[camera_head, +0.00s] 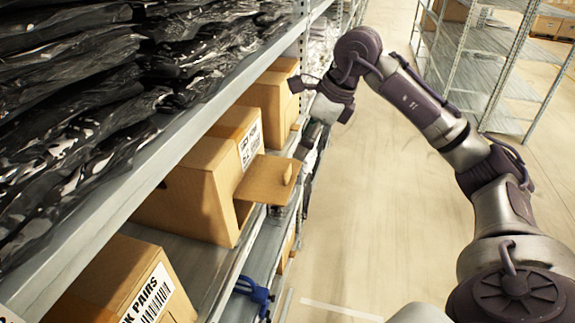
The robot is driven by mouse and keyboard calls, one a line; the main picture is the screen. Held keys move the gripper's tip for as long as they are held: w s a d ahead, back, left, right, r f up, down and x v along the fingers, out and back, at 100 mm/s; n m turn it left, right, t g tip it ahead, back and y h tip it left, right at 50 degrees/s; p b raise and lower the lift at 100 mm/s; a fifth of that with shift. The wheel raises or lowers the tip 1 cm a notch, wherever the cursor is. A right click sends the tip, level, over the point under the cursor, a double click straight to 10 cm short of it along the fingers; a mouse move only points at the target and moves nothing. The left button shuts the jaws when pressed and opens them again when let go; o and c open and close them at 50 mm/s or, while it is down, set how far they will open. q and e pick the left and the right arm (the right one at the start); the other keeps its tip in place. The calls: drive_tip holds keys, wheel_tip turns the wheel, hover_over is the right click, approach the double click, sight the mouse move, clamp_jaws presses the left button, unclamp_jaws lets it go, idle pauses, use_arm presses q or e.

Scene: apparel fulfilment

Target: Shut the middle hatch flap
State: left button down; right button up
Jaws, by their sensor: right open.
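The middle cardboard box (188,187) sits on the shelf with a white label on its front. Its hatch flap (262,181) stands open, sticking out from the box over the aisle side, with a small tan knob (288,173) near its outer end. My right gripper (307,158) hangs down just beyond the flap, close to its far edge. It is open, and its fingertips are partly hidden by the flap and dark against the shelf. I cannot tell whether it touches the flap. My left gripper is not in view.
A nearer box (110,280) with a barcode label and a farther box (268,103) share the shelf. Black plastic-wrapped packs (90,110) fill the shelf above. A blue object (256,292) shows lower down. The aisle floor (365,235) is clear; another rack (480,65) stands behind.

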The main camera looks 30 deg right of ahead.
sight(288, 168)
drive_tip(key=p+x, duration=0.1)
drive_tip(key=x, duration=0.3)
drive_tip(key=shift+w, duration=0.25)
drive_tip(key=p+x, duration=0.1)
drive_tip(key=x, duration=0.4)
drive_tip(key=shift+w+f, duration=0.1)
drive_tip(key=shift+f, duration=0.25)
drive_tip(key=shift+c, duration=0.5)
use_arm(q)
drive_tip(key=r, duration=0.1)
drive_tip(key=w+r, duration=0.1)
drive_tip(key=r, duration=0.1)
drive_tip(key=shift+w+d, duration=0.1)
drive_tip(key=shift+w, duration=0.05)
use_arm(e)
clamp_jaws()
